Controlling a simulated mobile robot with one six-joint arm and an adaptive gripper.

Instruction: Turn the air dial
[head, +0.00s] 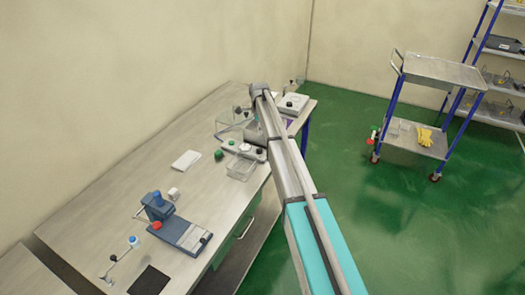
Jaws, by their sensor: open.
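My arm reaches over the workbench from the lower right. My gripper (251,137) is small and partly hidden by my arm, low over a grey device (240,148) at the far part of the bench. It is open, and nothing shows held in it. The device has black knobs, one of them (258,151) close to my gripper. I cannot tell which knob is the air dial, or whether my gripper touches one. A green knob (219,155) stands just left of the device.
A clear box (240,168) sits in front of the device. A white plate (186,159) and a blue device with a red knob (157,225) lie nearer on the bench (110,195). A white unit (293,103) stands at the far end. A cart (440,70) is on the right.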

